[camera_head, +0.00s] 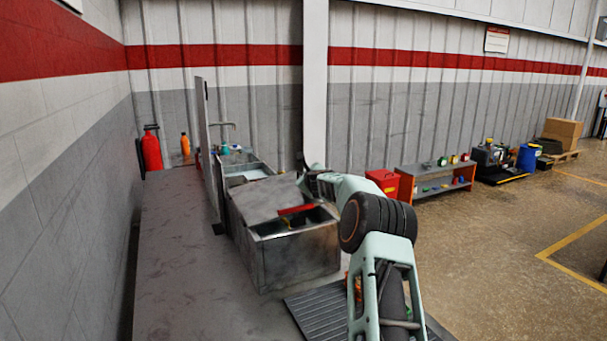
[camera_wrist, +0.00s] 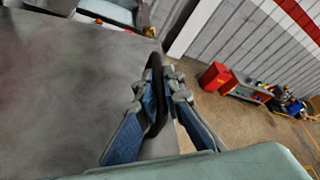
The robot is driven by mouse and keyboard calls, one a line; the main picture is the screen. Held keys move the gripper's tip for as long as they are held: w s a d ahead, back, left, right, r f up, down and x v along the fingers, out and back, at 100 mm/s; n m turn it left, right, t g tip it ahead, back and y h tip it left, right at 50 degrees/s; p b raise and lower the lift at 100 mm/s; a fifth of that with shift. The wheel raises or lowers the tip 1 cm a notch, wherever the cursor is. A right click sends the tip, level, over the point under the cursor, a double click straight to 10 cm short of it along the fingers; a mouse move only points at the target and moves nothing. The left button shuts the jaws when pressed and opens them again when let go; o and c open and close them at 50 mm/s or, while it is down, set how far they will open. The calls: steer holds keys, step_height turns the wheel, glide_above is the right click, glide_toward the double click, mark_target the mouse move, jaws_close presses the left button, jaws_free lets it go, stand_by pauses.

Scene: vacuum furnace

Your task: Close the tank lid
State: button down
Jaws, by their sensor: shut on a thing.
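The tank (camera_head: 300,262) is a stained grey metal box on the floor-level platform. Its grey lid (camera_head: 265,199) is partly raised and slopes over the back part, leaving the front opening uncovered. A red item (camera_head: 296,210) shows at the opening. In the wrist view the lid (camera_wrist: 70,90) fills the left side as a broad grey plate. My gripper (camera_wrist: 163,72) is shut on a dark curved handle (camera_wrist: 154,110) at the lid's edge. In the head view my gripper (camera_head: 305,180) is at the lid's far right edge, small and partly hidden by my arm.
An upright panel (camera_head: 208,140) and a sink-like basin (camera_head: 250,170) stand behind the tank. A red extinguisher (camera_head: 151,150) is by the back wall. A red box (camera_head: 383,182) and a low shelf (camera_head: 437,180) stand right. The floor at right is open.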

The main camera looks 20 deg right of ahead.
steer(key=shift+r, duration=0.1)
steer(key=c, duration=2.3)
jaws_free()
steer(key=shift+s+d+f, duration=0.2)
steer(key=shift+s+f, duration=0.1)
steer(key=shift+s, duration=0.25)
steer(key=shift+s+a+r, duration=0.2)
steer(key=shift+s+r, duration=0.15)
steer(key=shift+s, duration=0.15)
steer(key=shift+s+a+r, duration=0.15)
steer(key=shift+s+r, duration=0.15)
steer(key=shift+s, duration=0.15)
step_height(320, 180, up, 2)
glide_above(311, 201)
steer(key=shift+w+d+r, duration=0.1)
steer(key=shift+w+d, duration=0.15)
steer(key=shift+w, duration=0.15)
steer(key=shift+s+a+r, duration=0.15)
steer(key=shift+s+a, duration=0.1)
steer(key=shift+s, duration=0.3)
